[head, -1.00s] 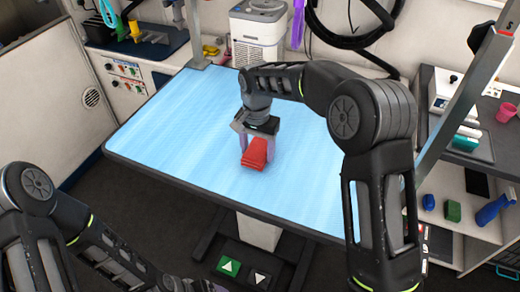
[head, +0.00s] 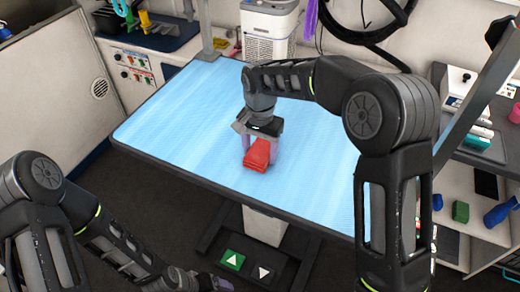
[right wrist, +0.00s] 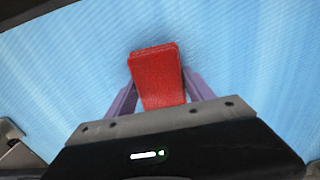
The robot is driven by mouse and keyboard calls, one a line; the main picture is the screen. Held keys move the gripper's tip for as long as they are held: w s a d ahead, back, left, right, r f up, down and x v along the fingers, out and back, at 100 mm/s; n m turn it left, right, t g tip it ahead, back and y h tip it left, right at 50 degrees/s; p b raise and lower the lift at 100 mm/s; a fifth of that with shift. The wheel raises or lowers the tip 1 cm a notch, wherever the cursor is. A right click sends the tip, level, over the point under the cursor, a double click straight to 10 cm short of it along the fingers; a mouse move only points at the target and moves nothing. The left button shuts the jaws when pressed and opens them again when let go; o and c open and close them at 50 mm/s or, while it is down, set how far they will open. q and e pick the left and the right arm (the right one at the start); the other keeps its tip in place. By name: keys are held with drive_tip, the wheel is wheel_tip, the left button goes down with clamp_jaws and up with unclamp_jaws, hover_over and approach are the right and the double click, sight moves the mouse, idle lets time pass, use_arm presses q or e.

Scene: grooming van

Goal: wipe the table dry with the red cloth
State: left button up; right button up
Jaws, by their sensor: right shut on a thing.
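The table (head: 165,125) has a light blue, finely ribbed top with paler streaks. My right gripper (head: 262,160) points down and is shut on the cloth, with a purple finger on each side. In the right wrist view the cloth (right wrist: 157,76) sticks out between the fingers against the blue top. My left gripper (head: 205,282) is low at the bottom edge, off the table's front, partly cut off; its jaw opening is unclear.
A white appliance (head: 268,32) stands behind the table, and a metal post (head: 206,28) rises at its back edge. A shelf unit with small items, including a green block (head: 460,211), is at the right. A foot pedal (head: 232,260) lies on the floor. The tabletop around the cloth is clear.

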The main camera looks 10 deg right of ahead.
sight(294, 171)
drive_tip(key=shift+s+d+b, duration=0.15)
drive_tip(key=shift+s+d, duration=0.35)
drive_tip(key=shift+d, duration=0.2)
drive_tip(key=shift+s+d+b, duration=0.15)
drive_tip(key=shift+s+d, duration=0.3)
drive_tip(key=shift+d, duration=0.25)
drive_tip(key=shift+s+d+f+b, duration=0.1)
drive_tip(key=shift+s+d+b, duration=0.25)
drive_tip(key=shift+s+d, duration=0.7)
drive_tip(key=shift+d, duration=0.25)
drive_tip(key=shift+s+d+f, duration=0.1)
drive_tip(key=shift+s+d, duration=0.3)
drive_tip(key=shift+d, duration=0.2)
drive_tip(key=shift+s+d, duration=0.7)
drive_tip(key=shift+d, duration=0.1)
